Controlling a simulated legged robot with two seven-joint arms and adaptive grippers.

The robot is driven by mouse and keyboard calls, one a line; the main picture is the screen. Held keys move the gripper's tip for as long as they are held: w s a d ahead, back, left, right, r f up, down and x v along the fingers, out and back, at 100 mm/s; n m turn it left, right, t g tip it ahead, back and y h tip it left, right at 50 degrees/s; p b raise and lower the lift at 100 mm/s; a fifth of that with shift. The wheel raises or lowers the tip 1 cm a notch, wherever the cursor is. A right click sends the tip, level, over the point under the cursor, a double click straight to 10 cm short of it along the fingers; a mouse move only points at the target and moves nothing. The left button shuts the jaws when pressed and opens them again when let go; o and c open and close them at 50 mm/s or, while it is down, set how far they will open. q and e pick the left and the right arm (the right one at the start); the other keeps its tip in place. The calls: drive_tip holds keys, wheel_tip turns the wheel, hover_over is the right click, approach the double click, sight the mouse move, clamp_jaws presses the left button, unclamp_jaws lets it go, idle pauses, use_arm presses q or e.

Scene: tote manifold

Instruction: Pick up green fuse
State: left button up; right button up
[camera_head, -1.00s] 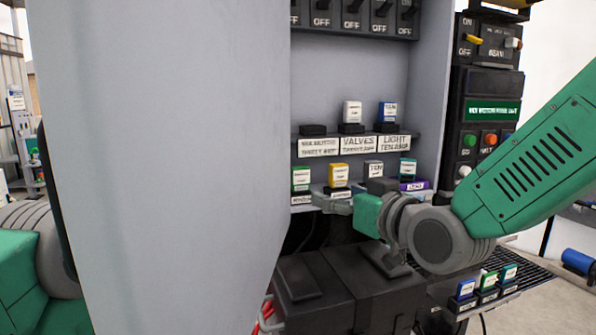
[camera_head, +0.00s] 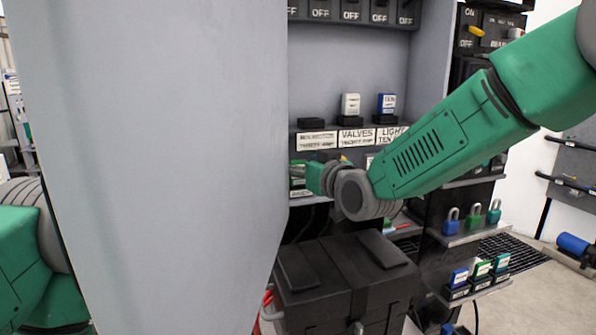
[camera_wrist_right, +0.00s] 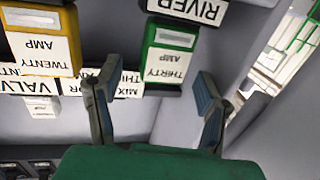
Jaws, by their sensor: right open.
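The green fuse (camera_wrist_right: 170,55) has a white label reading "THIRTY AMP", upside down in the right wrist view, and sits in a black base on the lower shelf. In the head view only a strip of the green fuse (camera_head: 297,170) shows, mostly hidden by my right gripper. My right gripper (camera_wrist_right: 152,105) is open, with its two fingers apart and the green fuse ahead between them, not gripped. In the head view my right gripper (camera_head: 303,174) is at the lower shelf, its fingers partly hidden. My left gripper is out of view behind the grey door.
A yellow fuse (camera_wrist_right: 40,40) sits beside the green one. A grey cabinet door (camera_head: 160,160) blocks much of the left. White (camera_head: 350,104) and blue (camera_head: 387,103) fuses stand on the upper shelf. A black box (camera_head: 345,270) lies below. More fuses (camera_head: 481,268) stand at right.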

sight(298, 161)
drive_tip(key=shift+x, duration=0.8)
drive_tip(key=shift+s, duration=0.1)
drive_tip(key=shift+c, duration=1.3)
drive_tip(key=c, duration=1.1)
drive_tip(key=shift+r, duration=0.6)
wheel_tip(298, 161, up, 2)
drive_tip(key=shift+d+r+b, duration=0.1)
drive_tip(key=shift+r+b, duration=0.15)
drive_tip(key=shift+b, duration=0.4)
drive_tip(key=b+v, duration=0.1)
drive_tip(key=v, duration=0.5)
drive_tip(key=b+v, duration=0.1)
drive_tip(key=v, duration=0.5)
drive_tip(key=f+b+v, duration=0.1)
drive_tip(key=v, duration=0.5)
drive_tip(key=shift+f+b, duration=0.1)
drive_tip(key=shift+b, duration=0.2)
